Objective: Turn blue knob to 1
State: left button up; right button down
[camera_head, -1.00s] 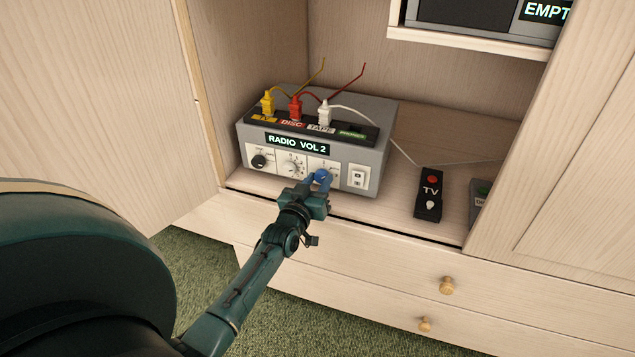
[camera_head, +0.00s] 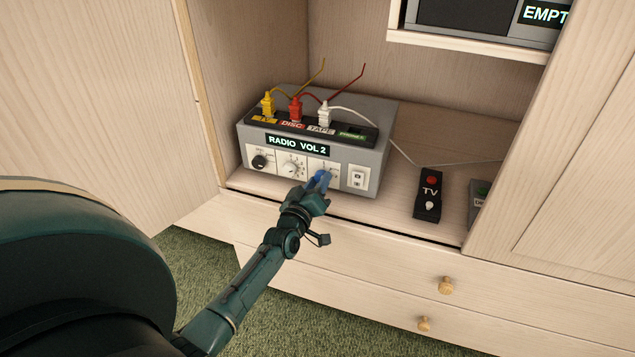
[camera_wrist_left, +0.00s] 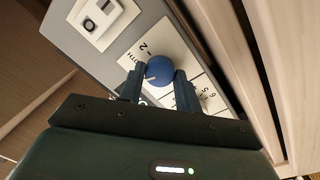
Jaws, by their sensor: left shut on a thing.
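The blue knob (camera_head: 320,176) is on the front panel of a grey radio box (camera_head: 360,160) standing on the cabinet shelf. The box's display (camera_head: 297,145) reads "RADIO VOL 2". My left gripper (camera_head: 319,186) is shut on the blue knob, partly covering it in the head view. In the left wrist view the blue knob (camera_wrist_left: 159,71) sits between the two fingers, with a "2" printed on the panel beside it. My right gripper is not in view.
A black knob (camera_head: 260,161) and a white knob (camera_head: 291,169) are left of the blue one, a white switch (camera_head: 358,177) right. Yellow, red and white plugs stand on top. Drawers (camera_head: 380,262) are below.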

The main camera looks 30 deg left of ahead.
pick_arm(q)
jog(key=shift+f+n, duration=0.1)
jog(key=shift+n, duration=1.8)
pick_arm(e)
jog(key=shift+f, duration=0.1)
pick_arm(q)
jog(key=o, duration=1)
jog(key=shift+c, duration=0.2)
jog(key=shift+s, duration=0.1)
jog(key=s+d+p, duration=0.2)
jog(key=s, duration=1)
jog(key=shift+s+d+f, duration=0.25)
jog(key=shift+s+d, duration=0.05)
jog(key=shift+s, duration=0.1)
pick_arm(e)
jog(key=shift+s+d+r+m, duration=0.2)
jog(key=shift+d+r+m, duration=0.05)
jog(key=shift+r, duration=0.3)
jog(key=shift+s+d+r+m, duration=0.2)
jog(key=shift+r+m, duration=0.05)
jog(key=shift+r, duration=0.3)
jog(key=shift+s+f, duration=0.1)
